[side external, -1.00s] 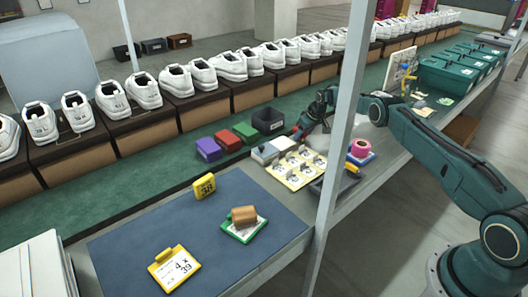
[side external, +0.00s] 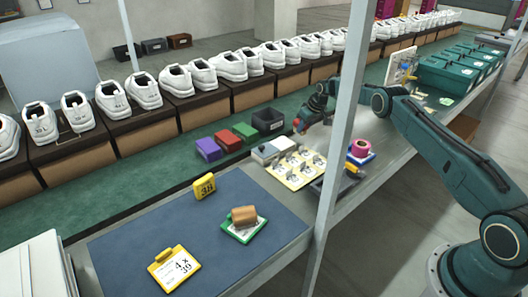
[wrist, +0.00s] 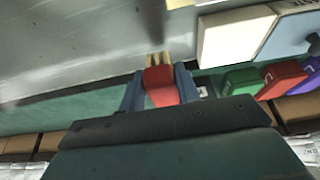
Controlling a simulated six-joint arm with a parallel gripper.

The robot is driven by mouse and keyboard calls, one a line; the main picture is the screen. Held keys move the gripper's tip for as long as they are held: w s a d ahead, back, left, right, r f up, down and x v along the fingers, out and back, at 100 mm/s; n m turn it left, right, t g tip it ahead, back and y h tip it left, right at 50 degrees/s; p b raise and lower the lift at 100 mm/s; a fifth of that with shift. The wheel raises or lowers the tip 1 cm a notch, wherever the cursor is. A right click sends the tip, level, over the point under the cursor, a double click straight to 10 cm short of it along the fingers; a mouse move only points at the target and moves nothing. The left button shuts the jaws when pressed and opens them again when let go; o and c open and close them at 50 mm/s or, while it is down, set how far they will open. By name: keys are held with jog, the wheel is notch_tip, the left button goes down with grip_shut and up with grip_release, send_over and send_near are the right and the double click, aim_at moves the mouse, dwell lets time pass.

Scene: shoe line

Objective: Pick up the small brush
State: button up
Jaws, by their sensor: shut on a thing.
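My gripper (side external: 308,118) is above the far edge of the grey work table, near the green belt, in the side external view. In the wrist view its two blue fingers (wrist: 160,84) are shut on the small brush (wrist: 161,92), which has a red body and pale yellowish tufts pointing away from the wrist. The fingers press it from both sides. In the side external view the brush is only a small reddish patch (side external: 297,123) at the gripper tip. Its underside is hard to make out there.
Below my gripper are white and grey boxes (side external: 264,153) and a cream board (side external: 296,170) with several metal parts. Pink tape (side external: 361,148) and a dark tray (side external: 331,184) lie to the right. Coloured bins (side external: 208,149) stand at left. A grey post (side external: 342,120) stands in front.

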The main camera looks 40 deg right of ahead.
notch_tip(320, 180, up, 17)
jog(key=shift+f, duration=0.2)
dwell(0.4)
dwell(0.5)
